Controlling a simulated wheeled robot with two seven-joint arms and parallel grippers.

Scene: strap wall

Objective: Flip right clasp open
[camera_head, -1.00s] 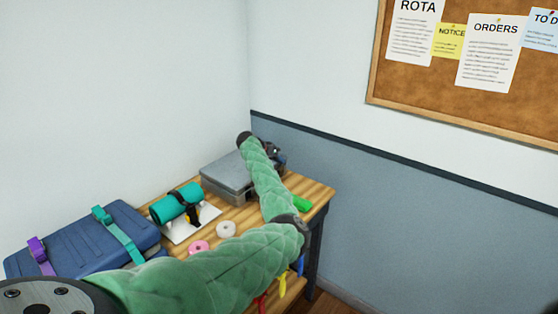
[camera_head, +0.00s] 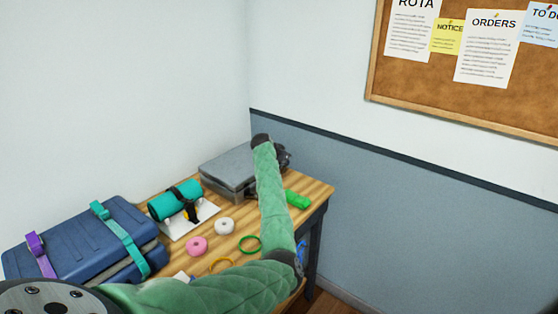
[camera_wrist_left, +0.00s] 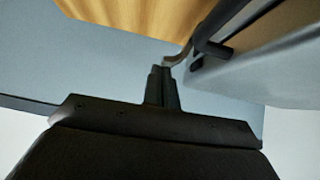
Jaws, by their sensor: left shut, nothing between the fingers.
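The grey lidded box (camera_head: 228,168) stands at the back of the wooden table, partly hidden behind my green left arm. Its clasps cannot be made out in the head view. My left gripper (camera_head: 282,158) is at the box's right end, mostly hidden by the arm. In the left wrist view, my left gripper (camera_wrist_left: 162,72) is shut and empty. Its tips are at or very near a bent clasp (camera_wrist_left: 179,58) that sticks out from the grey box wall (camera_wrist_left: 265,70); I cannot tell whether they touch. My right gripper is out of view.
Walls close off the back and right.

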